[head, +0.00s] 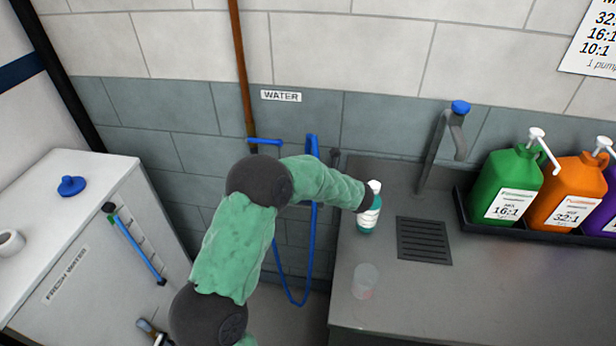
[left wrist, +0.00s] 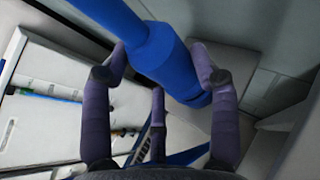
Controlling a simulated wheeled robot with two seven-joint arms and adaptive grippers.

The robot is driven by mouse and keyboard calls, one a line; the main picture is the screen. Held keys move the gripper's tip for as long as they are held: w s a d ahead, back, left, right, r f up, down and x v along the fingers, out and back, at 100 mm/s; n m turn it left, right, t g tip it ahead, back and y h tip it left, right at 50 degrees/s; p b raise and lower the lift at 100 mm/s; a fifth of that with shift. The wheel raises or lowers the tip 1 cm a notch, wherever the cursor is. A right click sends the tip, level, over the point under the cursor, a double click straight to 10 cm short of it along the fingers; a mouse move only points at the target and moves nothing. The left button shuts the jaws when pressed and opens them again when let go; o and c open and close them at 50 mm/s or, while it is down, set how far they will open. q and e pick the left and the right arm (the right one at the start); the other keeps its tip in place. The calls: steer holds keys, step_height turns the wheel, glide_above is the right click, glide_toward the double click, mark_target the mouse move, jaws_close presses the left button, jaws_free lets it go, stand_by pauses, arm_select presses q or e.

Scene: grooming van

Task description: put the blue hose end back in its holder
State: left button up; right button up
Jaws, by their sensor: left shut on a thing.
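The blue hose end (left wrist: 182,75) lies between the fingers of my left gripper (left wrist: 163,80) in the left wrist view, and the gripper is shut on it. In the head view my green-sleeved left arm crosses the middle; the gripper itself cannot be made out. The blue hose (head: 312,240) hangs in a loop in the gap between cabinet and counter, its upper part partly behind my arm. A blue bar (head: 265,141) sits on the wall under the WATER sign, and a small dark piece (head: 335,158) is by the counter edge. I cannot tell which is the holder. My right gripper is out of view.
A teal bottle (head: 370,218) stands on the grey counter (head: 400,300), close to my arm. A grey faucet (head: 435,150) and several pump jugs (head: 505,185) are at the right. A white cabinet (head: 90,210) is at the left.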

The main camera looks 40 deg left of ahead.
arm_select(q)
steer(key=shift+f+b, duration=0.3)
steer(key=shift+f, duration=0.2)
steer(key=o, duration=1.7)
step_height(320, 180, up, 10)
steer(key=shift+f, duration=0.1)
